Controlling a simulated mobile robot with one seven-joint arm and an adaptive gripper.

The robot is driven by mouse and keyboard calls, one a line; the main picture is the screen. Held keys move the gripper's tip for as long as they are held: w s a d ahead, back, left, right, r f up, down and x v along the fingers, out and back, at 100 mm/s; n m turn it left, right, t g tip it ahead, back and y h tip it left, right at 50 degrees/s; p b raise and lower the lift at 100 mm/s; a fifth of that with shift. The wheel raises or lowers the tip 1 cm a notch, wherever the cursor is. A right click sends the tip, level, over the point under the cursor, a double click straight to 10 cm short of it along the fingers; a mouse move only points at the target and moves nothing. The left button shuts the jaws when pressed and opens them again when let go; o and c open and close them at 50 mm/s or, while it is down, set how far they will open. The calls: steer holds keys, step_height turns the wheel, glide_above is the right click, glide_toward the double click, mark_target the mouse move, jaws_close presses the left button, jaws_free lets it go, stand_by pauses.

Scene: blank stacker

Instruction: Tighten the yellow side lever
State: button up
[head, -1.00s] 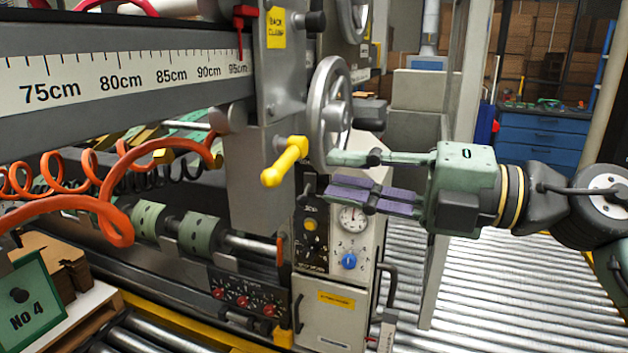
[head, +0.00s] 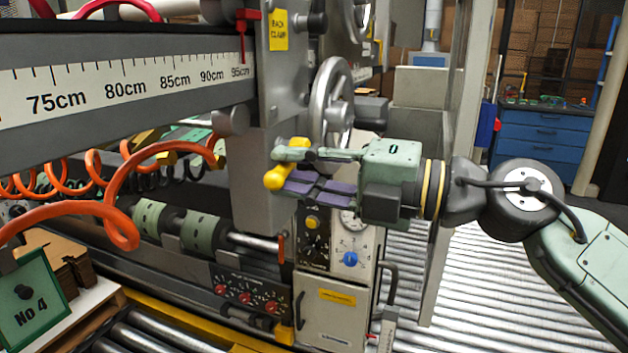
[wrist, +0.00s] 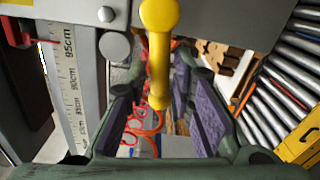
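The yellow side lever (head: 276,178) sticks out from the grey machine side, below the handwheel, with a rounded knob at its lower left end. My gripper (head: 287,171) is at the lever from the right, and its fingers hide most of the lever shaft in the head view. In the wrist view the lever (wrist: 159,52) runs down the middle from a round hub at the top. The gripper fingers (wrist: 162,110) stand apart on both sides of it, with purple pads facing inward. Gaps show between the lever and each pad, so the gripper is open around it.
A grey handwheel (head: 330,112) is just above my gripper. A control panel with a gauge and blue knob (head: 350,258) is below. An orange coiled hose (head: 120,215) hangs at the left. A ruler beam (head: 130,88) spans the upper left. Rollers (head: 480,270) lie at the right.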

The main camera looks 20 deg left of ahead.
steer(key=w+f+n+b, duration=0.4)
steer(key=w+n+b, duration=0.2)
steer(key=n+b, duration=0.85)
steer(key=d+n+p, duration=0.2)
steer(key=d+p, duration=0.1)
steer(key=d, duration=0.6)
steer(key=shift+s+f, duration=0.15)
steer(key=shift+s, duration=0.3)
stand_by(0.4)
